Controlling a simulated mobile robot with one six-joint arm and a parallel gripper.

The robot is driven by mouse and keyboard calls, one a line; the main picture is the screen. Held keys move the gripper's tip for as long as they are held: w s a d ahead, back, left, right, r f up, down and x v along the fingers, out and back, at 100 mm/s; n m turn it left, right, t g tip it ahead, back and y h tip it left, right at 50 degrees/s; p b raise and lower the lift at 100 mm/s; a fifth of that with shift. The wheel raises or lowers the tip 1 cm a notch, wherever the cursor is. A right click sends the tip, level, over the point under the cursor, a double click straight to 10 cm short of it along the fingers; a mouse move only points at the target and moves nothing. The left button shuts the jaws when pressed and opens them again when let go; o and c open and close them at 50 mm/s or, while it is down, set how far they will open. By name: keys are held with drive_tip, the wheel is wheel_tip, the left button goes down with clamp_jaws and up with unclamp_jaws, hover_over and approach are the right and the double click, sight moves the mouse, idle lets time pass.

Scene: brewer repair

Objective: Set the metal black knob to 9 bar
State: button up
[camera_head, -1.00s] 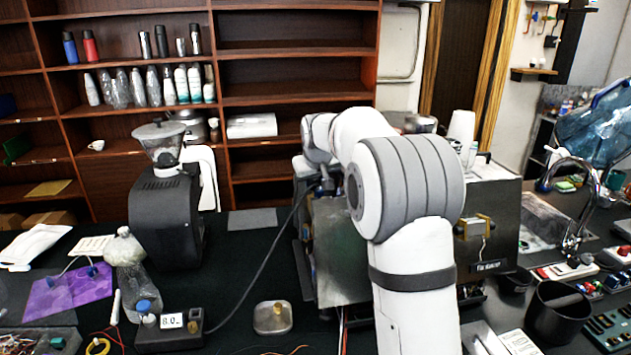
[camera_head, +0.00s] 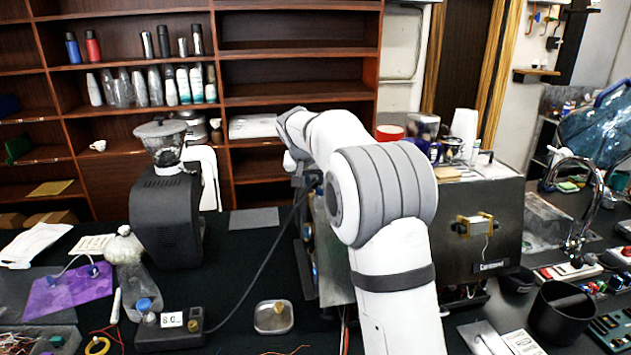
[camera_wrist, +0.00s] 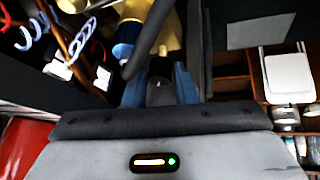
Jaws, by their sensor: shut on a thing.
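In the wrist view my gripper (camera_wrist: 160,90) has its two blue fingers closed on a small dark part, which looks like the black knob (camera_wrist: 160,93). Only a little of the knob shows between the fingers, and no mark on it can be read. In the head view my arm hides part of the brewer (camera_head: 481,225), and I cannot make out the knob there. A small display box (camera_head: 170,338) on the bench is joined by a dark cable towards the brewer.
A dark curved tube (camera_wrist: 150,38) passes close to the fingers in the wrist view, beside a blue part (camera_wrist: 127,38). A black grinder (camera_head: 165,215) stands left of the brewer. A black bin (camera_head: 557,315) stands right.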

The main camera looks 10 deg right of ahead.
drive_tip(key=shift+w+a+m+g+h+p, duration=0.15)
drive_tip(key=shift+m+g+h, duration=0.1)
drive_tip(key=shift+m, duration=0.35)
drive_tip(key=shift+s+a+m+g+h+p, duration=0.15)
drive_tip(key=shift+m+h, duration=0.1)
drive_tip(key=shift+m, duration=0.35)
drive_tip(key=shift+r+m+h, duration=0.1)
drive_tip(key=shift+m+h, duration=0.3)
drive_tip(key=shift+m, duration=0.4)
drive_tip(key=shift+d, duration=0.1)
drive_tip(key=shift+r+g+p, duration=0.1)
drive_tip(key=shift+g+p, duration=0.2)
drive_tip(key=shift+p, duration=0.05)
